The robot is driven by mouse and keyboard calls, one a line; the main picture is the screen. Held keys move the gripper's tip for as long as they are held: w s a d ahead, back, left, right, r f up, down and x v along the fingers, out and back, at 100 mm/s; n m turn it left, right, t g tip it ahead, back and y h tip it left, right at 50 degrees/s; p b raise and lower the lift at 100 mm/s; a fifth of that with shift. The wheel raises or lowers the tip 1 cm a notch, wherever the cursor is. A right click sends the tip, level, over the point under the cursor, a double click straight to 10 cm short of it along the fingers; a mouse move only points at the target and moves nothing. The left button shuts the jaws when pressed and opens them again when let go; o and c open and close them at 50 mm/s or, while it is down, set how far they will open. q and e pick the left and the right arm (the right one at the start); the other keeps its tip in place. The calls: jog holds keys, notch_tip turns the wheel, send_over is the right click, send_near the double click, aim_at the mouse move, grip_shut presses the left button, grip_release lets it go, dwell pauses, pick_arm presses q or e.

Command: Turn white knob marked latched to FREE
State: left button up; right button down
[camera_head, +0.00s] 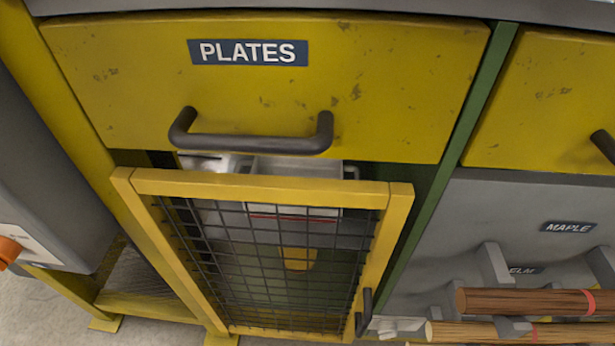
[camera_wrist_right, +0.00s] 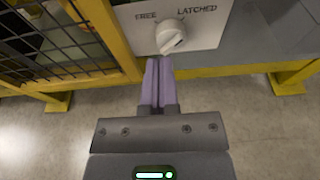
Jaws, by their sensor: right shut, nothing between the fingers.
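The white knob (camera_wrist_right: 171,37) sits on a pale plate (camera_wrist_right: 207,30) at the top of the right wrist view. The plate reads FREE on the left and LATCHED on the right. The knob's ridge seems to slant toward the LATCHED side, but its exact setting is hard to read. My right gripper (camera_wrist_right: 160,62) is shut and empty, its purple fingertips just below the knob in the picture. I cannot tell whether they touch it. My left gripper is in neither view.
A yellow-framed mesh gate (camera_head: 147,185) with a dark handle (camera_head: 363,312) stands under the PLATES drawer (camera_head: 400,100). Wooden rods (camera_head: 520,301) lie on a grey rack at the right. An orange part (camera_head: 8,250) is at the far left. Floor (camera_wrist_right: 50,140) is clear below the plate.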

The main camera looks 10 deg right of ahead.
jog(key=shift+s+a+f, duration=0.15)
jog(key=shift+s+f, duration=0.05)
jog(key=shift+s, duration=0.2)
pick_arm(q)
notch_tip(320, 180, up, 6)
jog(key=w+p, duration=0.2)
jog(key=p, duration=0.4)
pick_arm(e)
notch_tip(320, 180, up, 8)
jog(key=w, duration=0.2)
jog(key=b, duration=0.7)
send_near(388, 331)
jog(key=d, duration=0.2)
jog(key=x, duration=0.4)
jog(key=r+x, duration=0.1)
jog(key=x, duration=0.1)
jog(key=shift+w, duration=0.5)
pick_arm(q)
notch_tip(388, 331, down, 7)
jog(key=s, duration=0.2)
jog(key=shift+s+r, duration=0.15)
pick_arm(e)
jog(key=shift+a+f, duration=0.1)
jog(key=shift+f, duration=0.2)
jog(key=shift+a, duration=0.2)
jog(key=shift+w+a+r, duration=0.1)
jog(key=shift+w+a, duration=0.1)
jog(key=shift+a, duration=0.6)
